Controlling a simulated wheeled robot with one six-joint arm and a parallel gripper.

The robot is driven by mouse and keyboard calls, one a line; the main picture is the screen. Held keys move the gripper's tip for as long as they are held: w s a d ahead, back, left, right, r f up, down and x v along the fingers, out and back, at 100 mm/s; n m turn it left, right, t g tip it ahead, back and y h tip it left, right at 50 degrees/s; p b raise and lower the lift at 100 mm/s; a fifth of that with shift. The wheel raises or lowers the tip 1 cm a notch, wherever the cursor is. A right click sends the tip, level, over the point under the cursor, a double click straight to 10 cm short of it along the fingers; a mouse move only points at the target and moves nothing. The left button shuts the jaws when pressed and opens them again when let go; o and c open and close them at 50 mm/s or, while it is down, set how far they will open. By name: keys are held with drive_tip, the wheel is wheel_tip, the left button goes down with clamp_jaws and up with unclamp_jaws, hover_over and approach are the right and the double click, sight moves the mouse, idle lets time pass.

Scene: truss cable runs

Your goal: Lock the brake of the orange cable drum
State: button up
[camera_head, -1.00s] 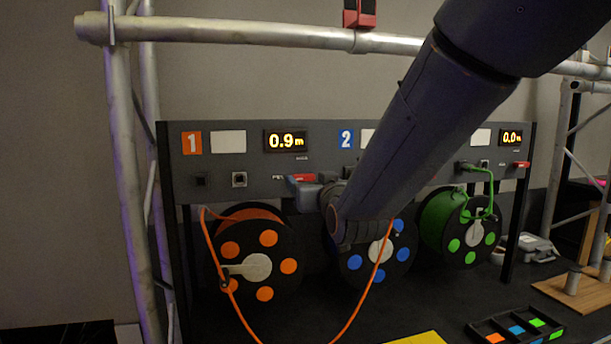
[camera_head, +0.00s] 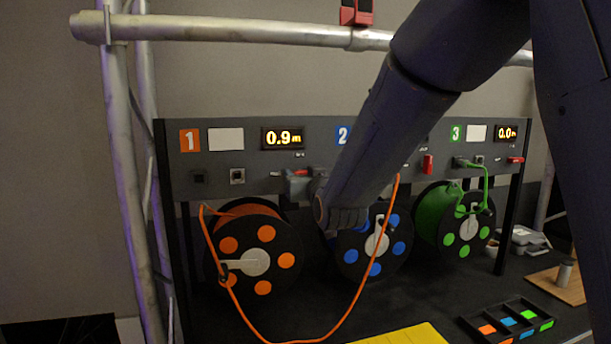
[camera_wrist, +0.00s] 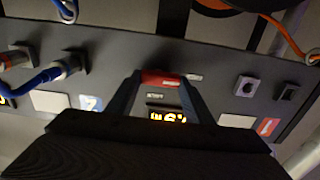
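The orange cable drum (camera_head: 284,240) hangs at the left under panel section 1, with orange dots and a pale crank. Its display (camera_head: 284,138) reads 0.9 m. A red brake lever (camera_head: 299,172) lies sideways below that display, partly hidden by my gripper (camera_head: 301,186). In the wrist view, which is upside down, the red lever (camera_wrist: 161,79) lies across the gap between the fingertips of my gripper (camera_wrist: 160,84). The fingers are apart, one near each end of the lever. I cannot tell whether they touch it.
The blue drum (camera_head: 352,257) and green drum (camera_head: 430,215) hang to the right. The blue drum's red lever (camera_head: 428,164) stands upright; the green drum's (camera_head: 516,160) lies sideways. Orange cable (camera_head: 352,309) loops down in front. A truss pipe (camera_head: 240,29) crosses above.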

drive_tip(key=shift+d, duration=0.2)
drive_tip(key=shift+c, duration=0.3)
drive_tip(key=shift+m+b, duration=0.4)
drive_tip(key=shift+b, duration=0.1)
drive_tip(key=m+b, duration=0.7)
drive_tip(key=b, duration=0.1)
drive_tip(key=m+b, duration=1)
drive_tip(key=shift+w+d, duration=0.1)
drive_tip(key=shift+d, duration=0.15)
drive_tip(key=shift+r+b, duration=0.1)
drive_tip(key=shift+b, duration=0.35)
